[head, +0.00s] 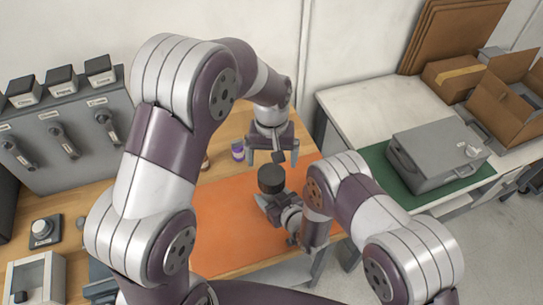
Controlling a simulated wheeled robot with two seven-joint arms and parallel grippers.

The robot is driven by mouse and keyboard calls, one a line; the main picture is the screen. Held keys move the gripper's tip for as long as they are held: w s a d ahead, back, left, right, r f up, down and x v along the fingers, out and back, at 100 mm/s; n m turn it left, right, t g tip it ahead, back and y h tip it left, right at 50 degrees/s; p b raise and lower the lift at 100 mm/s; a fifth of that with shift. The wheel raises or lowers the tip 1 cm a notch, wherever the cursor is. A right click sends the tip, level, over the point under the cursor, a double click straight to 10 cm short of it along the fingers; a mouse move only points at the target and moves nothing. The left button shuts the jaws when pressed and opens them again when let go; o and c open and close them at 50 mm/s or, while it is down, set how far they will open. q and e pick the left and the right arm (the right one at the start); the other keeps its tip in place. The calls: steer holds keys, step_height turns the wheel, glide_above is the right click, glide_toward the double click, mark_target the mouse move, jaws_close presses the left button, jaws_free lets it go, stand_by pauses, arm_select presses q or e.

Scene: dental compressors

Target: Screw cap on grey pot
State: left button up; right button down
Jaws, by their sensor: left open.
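A dark grey, round pot (271,179) stands on the orange mat (235,215), its dark top facing up. I cannot tell whether the dark top is a cap or the pot itself. My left gripper (274,157) is open above the pot, fingers pointing down, with a gap to the pot's top. No separate cap shows clearly. My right gripper (266,200) is low at the pot's near side, next to or around its lower part. Its fingers are mostly hidden, so its grip is unclear.
A small purple-and-white bottle (238,150) and a brown jar (205,161) stand behind the mat. A grey panel with handles (70,130) is at left. A grey case (437,158) lies on a green mat on the right bench, near open cardboard boxes (508,95).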

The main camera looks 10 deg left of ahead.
mark_target(271, 174)
arm_select(q)
steer(key=n, duration=0.5)
steer(key=shift+s+n, duration=0.1)
steer(key=shift+n, duration=0.3)
steer(key=n, duration=0.3)
step_height(271, 174, down, 8)
steer(key=shift+f, duration=0.1)
steer(key=shift+c, duration=0.3)
steer(key=c, duration=1)
steer(key=m, duration=1)
